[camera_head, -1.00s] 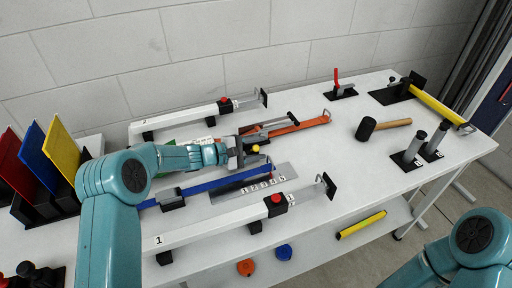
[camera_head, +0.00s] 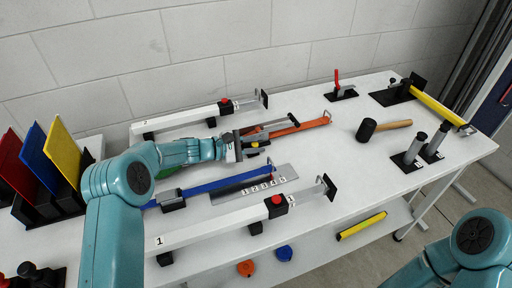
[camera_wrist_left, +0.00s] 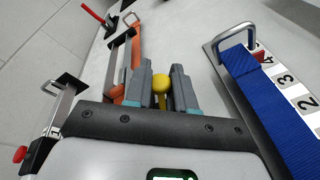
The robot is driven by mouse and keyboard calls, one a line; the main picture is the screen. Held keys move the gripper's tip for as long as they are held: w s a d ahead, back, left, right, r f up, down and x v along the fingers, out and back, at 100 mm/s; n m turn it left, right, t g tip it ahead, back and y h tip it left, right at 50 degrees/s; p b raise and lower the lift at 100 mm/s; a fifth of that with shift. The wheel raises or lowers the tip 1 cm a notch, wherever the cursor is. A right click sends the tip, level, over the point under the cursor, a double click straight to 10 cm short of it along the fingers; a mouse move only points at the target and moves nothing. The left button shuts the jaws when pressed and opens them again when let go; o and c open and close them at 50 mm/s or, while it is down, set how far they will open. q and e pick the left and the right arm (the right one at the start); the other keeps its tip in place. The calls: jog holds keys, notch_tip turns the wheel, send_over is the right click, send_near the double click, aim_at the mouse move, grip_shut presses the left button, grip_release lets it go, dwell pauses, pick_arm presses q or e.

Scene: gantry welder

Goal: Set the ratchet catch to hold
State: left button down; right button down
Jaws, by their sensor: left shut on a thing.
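My left gripper (camera_head: 240,147) is over the middle of the table, shut on a small yellow ball knob (camera_head: 255,145). In the left wrist view the knob (camera_wrist_left: 160,83) sits between the two grey fingers (camera_wrist_left: 162,90). I take the knob to be the ratchet catch's; the catch body below it is hidden by the fingers. An orange strap (camera_head: 306,126) runs right from beside the gripper, with a dark-tipped metal handle (camera_head: 284,121) next to it. The strap also shows in the left wrist view (camera_wrist_left: 134,62). My right gripper is out of view.
A blue strap (camera_head: 222,183) and numbered plate (camera_head: 272,183) lie in front of the gripper. White rails with red buttons lie behind (camera_head: 185,116) and in front (camera_head: 215,226). The table's right front is clear.

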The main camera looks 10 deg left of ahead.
pick_arm(q)
jog(key=shift+w+a+r+n+g, duration=0.15)
jog(key=shift+w+n, duration=0.15)
jog(key=shift+n, duration=0.2)
jog(key=shift+w+a+n+g, duration=0.15)
jog(key=shift+w+n, duration=0.1)
jog(key=shift+n, duration=0.25)
jog(key=shift+w+a+r+n+g+h, duration=0.1)
jog(key=shift+w+a+n+g+h, duration=0.3)
jog(key=shift+n, duration=0.6)
jog(key=shift+w, duration=0.1)
jog(key=c, duration=1)
grip_release()
jog(key=shift+r, duration=0.1)
